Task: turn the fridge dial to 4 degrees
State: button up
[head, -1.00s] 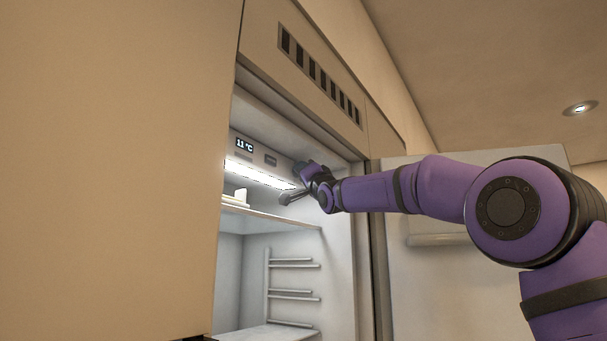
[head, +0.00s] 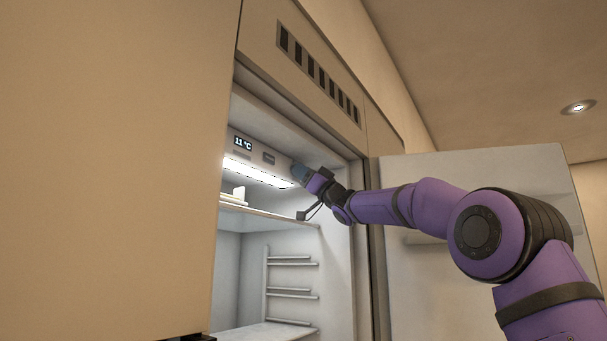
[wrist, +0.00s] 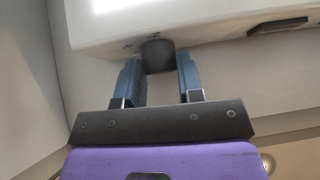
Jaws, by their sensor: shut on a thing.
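The dial is a dark round knob (wrist: 157,53) on the pale panel at the top of the fridge, in the wrist view. Small marks show on the panel beside it. My gripper (wrist: 159,68) has its two blue fingers on either side of the knob, shut on it. In the head view my gripper (head: 300,173) reaches to the right end of the panel, and its fingers hide the dial. The fridge display (head: 243,144) reads 11 °C.
The fridge door (head: 480,175) stands open on the right, behind my arm. A lit strip (head: 258,172) runs under the panel. A shelf (head: 270,214) lies below, with a small pale item (head: 240,194) on it. A closed cabinet front (head: 110,170) fills the left.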

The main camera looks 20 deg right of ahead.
dwell(0.4)
jog(key=o, duration=0.6)
jog(key=v, duration=1)
jog(key=shift+s+d+f, duration=0.2)
jog(key=shift+d+f, duration=0.05)
jog(key=shift+d, duration=0.05)
